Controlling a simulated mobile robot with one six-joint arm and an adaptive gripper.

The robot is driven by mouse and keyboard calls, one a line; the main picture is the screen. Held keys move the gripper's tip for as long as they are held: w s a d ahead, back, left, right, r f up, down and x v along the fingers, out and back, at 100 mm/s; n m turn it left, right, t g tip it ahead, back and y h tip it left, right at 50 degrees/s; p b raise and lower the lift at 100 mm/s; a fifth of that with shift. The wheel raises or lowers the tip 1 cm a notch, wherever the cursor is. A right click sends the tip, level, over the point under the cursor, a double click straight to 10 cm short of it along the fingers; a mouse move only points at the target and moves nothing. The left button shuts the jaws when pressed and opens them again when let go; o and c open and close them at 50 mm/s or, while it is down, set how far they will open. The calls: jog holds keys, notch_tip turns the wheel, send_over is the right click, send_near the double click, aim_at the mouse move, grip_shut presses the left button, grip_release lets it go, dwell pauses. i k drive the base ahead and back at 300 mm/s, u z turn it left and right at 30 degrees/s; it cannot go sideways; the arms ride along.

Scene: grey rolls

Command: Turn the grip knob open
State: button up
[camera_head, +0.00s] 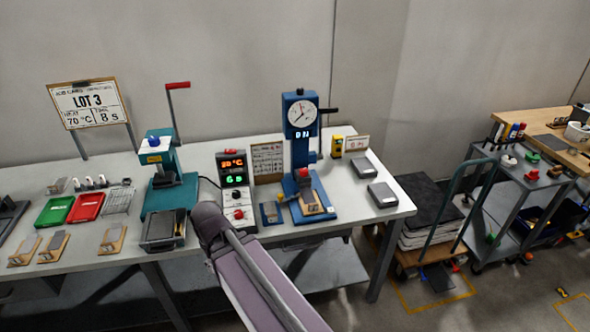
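A blue test stand (300,145) with a round dial (302,112) and a lit readout stands on the bench right of centre. A black lever sticks out to its right. I cannot tell which of these is the grip knob, or whether the grip is open. A tan piece with a grey plate (312,204) lies on the stand's base. My arm rises from the bottom centre to the bench's front edge; my gripper is not visible.
A control box (234,188) with red and green digits and a teal press (165,175) with a raised red-handled lever stand left of the stand. Green (54,211) and red (86,207) trays lie further left. Grey blocks (382,195) lie at right. Carts stand beyond the bench.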

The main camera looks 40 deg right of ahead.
aim_at(304, 172)
jog(key=u, duration=0.3)
jog(key=k, duration=1.4)
jog(key=z, duration=0.45)
jog(key=i, duration=1)
jog(key=z, duration=0.1)
